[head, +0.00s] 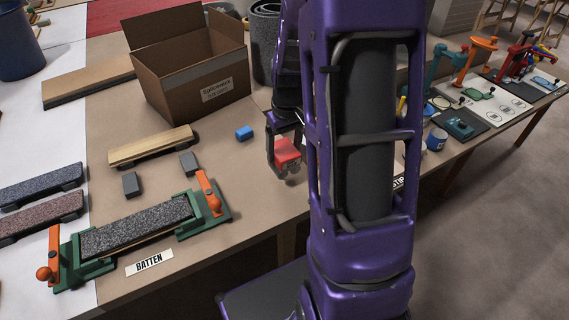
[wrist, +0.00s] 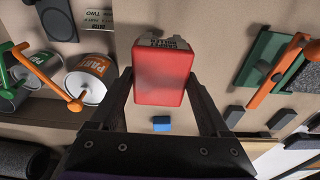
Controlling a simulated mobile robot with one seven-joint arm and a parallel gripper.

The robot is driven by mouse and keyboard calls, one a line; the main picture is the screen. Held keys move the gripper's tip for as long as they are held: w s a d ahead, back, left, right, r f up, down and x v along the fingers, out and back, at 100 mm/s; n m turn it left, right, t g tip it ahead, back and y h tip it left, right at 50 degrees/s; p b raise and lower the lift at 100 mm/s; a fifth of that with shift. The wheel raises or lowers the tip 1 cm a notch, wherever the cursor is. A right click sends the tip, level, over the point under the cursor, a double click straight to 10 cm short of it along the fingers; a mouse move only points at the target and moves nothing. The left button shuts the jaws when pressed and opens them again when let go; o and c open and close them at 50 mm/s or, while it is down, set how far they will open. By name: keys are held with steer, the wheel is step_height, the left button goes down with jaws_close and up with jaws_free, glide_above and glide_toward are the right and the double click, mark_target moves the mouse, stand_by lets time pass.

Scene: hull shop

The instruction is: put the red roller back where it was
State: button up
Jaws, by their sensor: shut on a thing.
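The red roller (head: 287,150) looks like a red block in the head view, held up between the fingers of my gripper (head: 284,158). In the wrist view the red roller (wrist: 163,72) fills the space between the two dark fingers, which are shut on its sides. A pale piece with dark print (wrist: 165,43) shows just beyond the roller; I cannot read it fully or tell whether it touches the roller. The roller hangs near the bench's front edge, left of my purple arm. I cannot tell its gap to the bench.
A small blue block (head: 244,133) lies left of my gripper. A cardboard box (head: 190,85) stands behind. A green clamp fixture with orange handles holds a grey-topped batten (head: 137,225) at front left. Paint cans (wrist: 90,75) stand left in the wrist view. Bare bench (head: 255,185) lies between fixture and gripper.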

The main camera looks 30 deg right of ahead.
steer(key=shift+f+b, duration=0.35)
steer(key=shift+f, duration=1.75)
steer(key=shift+f+b, duration=0.35)
steer(key=shift+s+f, duration=0.1)
steer(key=shift+f, duration=0.25)
jaws_close()
steer(key=o, duration=1.3)
jaws_free()
steer(key=shift+f, duration=0.1)
steer(key=shift+r, duration=0.4)
steer(key=r+p, duration=0.1)
steer(key=r, duration=0.3)
steer(key=r+p, duration=0.1)
steer(key=r, duration=0.3)
steer(key=s+r+p, duration=0.1)
steer(key=r, duration=0.3)
steer(key=shift+s+r, duration=0.1)
steer(key=shift+r, duration=0.25)
